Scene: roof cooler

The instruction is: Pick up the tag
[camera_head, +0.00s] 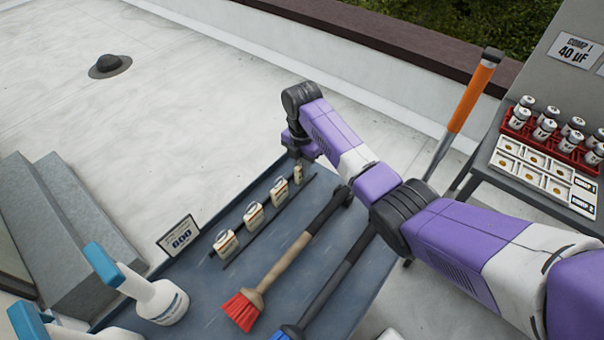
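Several small cream tags with dark tops stand in a row along a thin dark rail on the blue-grey table (205,290). The nearest tag (226,243) is at the lower left of the row, then a second tag (254,216) and a third tag (280,192). A further tag (298,173) is at the far end, partly hidden under my gripper (298,164). My gripper points down right at this far tag. Its fingers are too small and dark to show whether they are open or shut on it.
A sign reading 600 (179,238) stands left of the row. A red brush (242,309), a blue brush (289,331) and spray bottles (157,300) are nearer. At right, another table holds a red rack (552,143) of capacitors. An orange-handled tool (470,98) stands between.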

